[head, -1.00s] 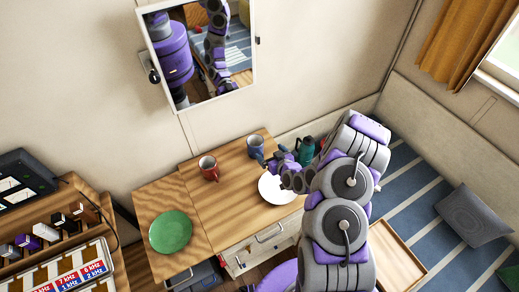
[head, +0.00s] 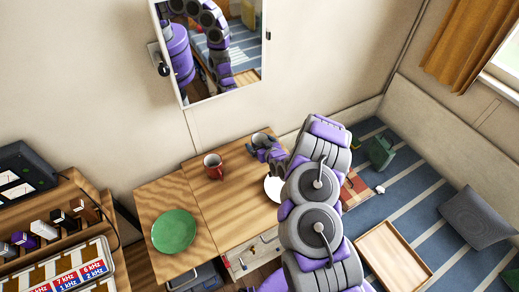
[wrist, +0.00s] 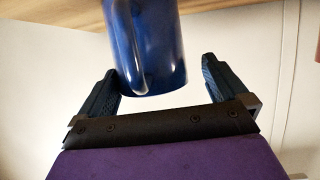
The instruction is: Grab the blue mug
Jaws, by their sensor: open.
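The blue mug (head: 260,139) stands at the back of the wooden table, right of the red mug, and is partly covered by my gripper (head: 263,152) in the head view. In the wrist view the blue mug (wrist: 150,45) fills the upper middle, between the two fingers of my gripper (wrist: 161,66). Its handle is toward the left finger; I cannot tell whether they touch. A gap shows between the mug and the right finger. The jaws are open, and the mug's upper part in that picture is cut off.
A red mug (head: 213,166) and a green plate (head: 173,231) stand to the left. A white plate (head: 272,189) is partly hidden by my arm. The wall with a mirror (head: 212,50) is close behind the table. The table's middle (head: 227,205) is clear.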

